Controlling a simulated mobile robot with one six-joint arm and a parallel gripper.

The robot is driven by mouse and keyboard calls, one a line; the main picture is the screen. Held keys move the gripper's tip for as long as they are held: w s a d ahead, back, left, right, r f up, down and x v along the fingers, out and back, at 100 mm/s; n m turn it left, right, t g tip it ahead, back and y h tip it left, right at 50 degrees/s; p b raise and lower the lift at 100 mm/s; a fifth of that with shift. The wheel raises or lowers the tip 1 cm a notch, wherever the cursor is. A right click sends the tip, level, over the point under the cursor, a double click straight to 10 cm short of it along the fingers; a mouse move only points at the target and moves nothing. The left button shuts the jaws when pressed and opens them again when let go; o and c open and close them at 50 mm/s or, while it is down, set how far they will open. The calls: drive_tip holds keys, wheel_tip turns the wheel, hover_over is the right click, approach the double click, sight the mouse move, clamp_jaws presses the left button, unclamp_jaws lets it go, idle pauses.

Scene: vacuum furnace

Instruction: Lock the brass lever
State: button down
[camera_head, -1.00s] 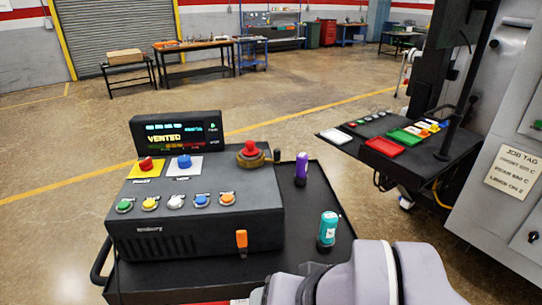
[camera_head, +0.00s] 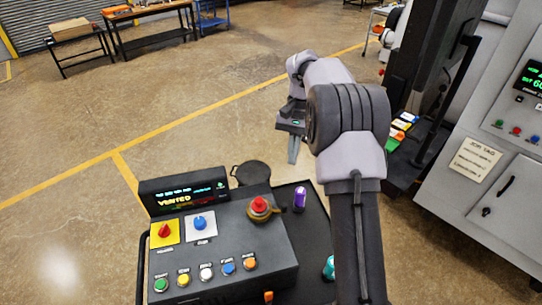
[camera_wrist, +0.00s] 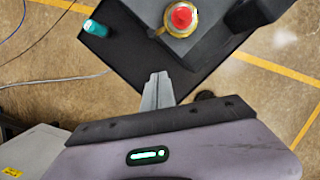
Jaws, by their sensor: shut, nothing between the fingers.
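A brass collar (camera_head: 262,213) with a short lever part to its right sits under a red mushroom button (camera_head: 259,204) on the right of the dark control box (camera_head: 240,240). Whether the lever is locked cannot be told. My gripper (camera_head: 292,150) is shut and empty, beyond the box and apart from the lever. Its fingertips (camera_wrist: 158,76) also show in the wrist view, over the edge of the black cart top.
A purple bottle (camera_head: 300,198) and a teal bottle (camera_head: 329,268) stand on the cart right of the box. A display (camera_head: 182,191) stands at the box's back. The grey furnace cabinet (camera_head: 480,165) is at the right. Open floor lies beyond the cart.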

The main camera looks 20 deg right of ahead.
drive_tip(key=s+a+f, duration=0.1)
drive_tip(key=s+f, duration=0.1)
drive_tip(key=f, duration=0.3)
drive_tip(key=s+a+f+b, duration=0.1)
drive_tip(key=s+a+f, duration=0.1)
drive_tip(key=f, duration=0.3)
drive_tip(key=shift+s+a, duration=0.25)
drive_tip(key=shift+s, duration=0.25)
drive_tip(key=shift+f, duration=0.1)
drive_tip(key=shift+s+m, duration=0.15)
drive_tip(key=shift+m, duration=0.15)
